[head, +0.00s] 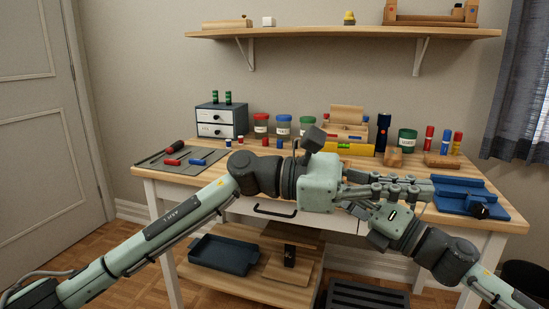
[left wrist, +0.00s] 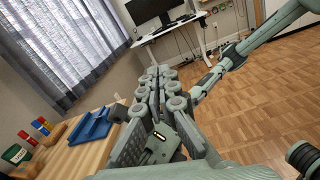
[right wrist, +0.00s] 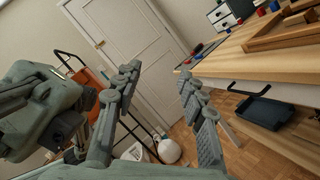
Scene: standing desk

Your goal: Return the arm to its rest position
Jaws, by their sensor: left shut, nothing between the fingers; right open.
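My left gripper (head: 425,188) reaches in from the left across the front of the desk, pointing right. Its fingers are shut with nothing between them, as the left wrist view (left wrist: 158,75) also shows. My right gripper (right wrist: 158,72) is open and empty; its spread fingers point toward the door side in the right wrist view. In the head view the right arm comes in from the lower right, its gripper crossing close to the left fingers and partly hidden by them. I cannot tell whether the two touch.
The desk (head: 190,145) holds a blue vise (head: 465,195) at right, several jars, a drawer box (head: 220,121) and a grey mat (head: 160,172) with a screwdriver. A tray (head: 222,254) lies on the lower shelf. A wall shelf (head: 300,32) hangs above.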

